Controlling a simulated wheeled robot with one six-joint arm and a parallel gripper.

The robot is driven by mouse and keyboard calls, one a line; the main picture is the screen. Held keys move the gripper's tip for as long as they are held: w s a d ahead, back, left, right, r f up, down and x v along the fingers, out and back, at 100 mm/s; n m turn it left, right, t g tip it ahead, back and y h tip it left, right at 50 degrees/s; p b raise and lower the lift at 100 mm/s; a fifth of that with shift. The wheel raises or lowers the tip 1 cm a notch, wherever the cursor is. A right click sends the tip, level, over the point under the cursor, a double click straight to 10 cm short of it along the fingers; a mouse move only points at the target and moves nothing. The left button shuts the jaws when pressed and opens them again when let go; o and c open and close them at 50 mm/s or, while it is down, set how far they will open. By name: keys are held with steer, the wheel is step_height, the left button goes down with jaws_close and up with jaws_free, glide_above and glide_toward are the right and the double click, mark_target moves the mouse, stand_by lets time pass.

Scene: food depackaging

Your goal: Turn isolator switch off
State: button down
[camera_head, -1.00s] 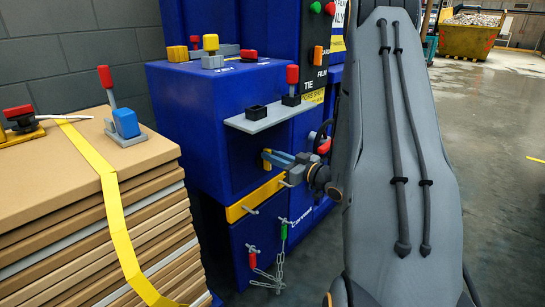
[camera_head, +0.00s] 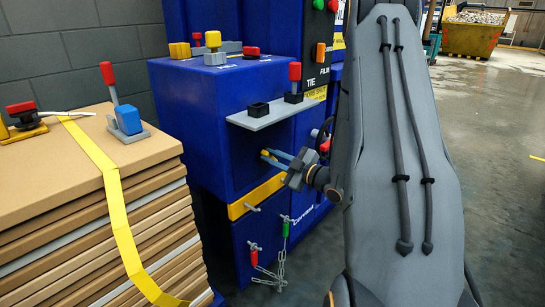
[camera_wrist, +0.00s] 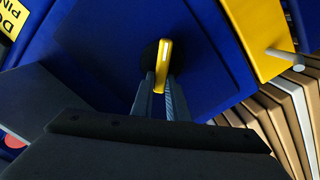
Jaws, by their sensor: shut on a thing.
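The isolator switch has a yellow handle (camera_wrist: 163,58) on a dark round base (camera_wrist: 149,56), set in the front face of the blue cabinet. In the head view only a small part of the yellow handle (camera_head: 267,155) shows, below the grey shelf. My gripper (camera_wrist: 160,88) is shut on the handle, one finger on each side of it. In the head view my gripper (camera_head: 275,159) reaches in from the right, with its fingers sloping. The handle's far end stays clear of the fingers; the switch's markings cannot be read.
A grey shelf (camera_head: 262,117) juts out just above my gripper. A yellow bar (camera_head: 257,196) and chained red and green handles (camera_head: 254,257) are below. A strapped cardboard stack (camera_head: 150,192) stands at the left. Open floor (camera_head: 500,140) lies at the right.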

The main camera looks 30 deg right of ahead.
steer(key=shift+s+a+f+n+b, duration=0.1)
steer(key=shift+f+n+b, duration=0.35)
steer(key=shift+n, duration=1.15)
steer(key=shift+a+f+n+b, duration=0.15)
steer(key=shift+n+b, duration=0.6)
steer(key=shift+n, duration=0.85)
steer(key=shift+s+a+f+n+b, duration=0.1)
steer(key=shift+f+n+b, duration=0.35)
steer(key=shift+n, duration=1.15)
steer(key=shift+r, duration=0.15)
steer(key=c, duration=1.7)
jaws_free()
steer(key=v, duration=0.7)
steer(key=shift+s+d, duration=0.1)
steer(key=shift+s, duration=0.2)
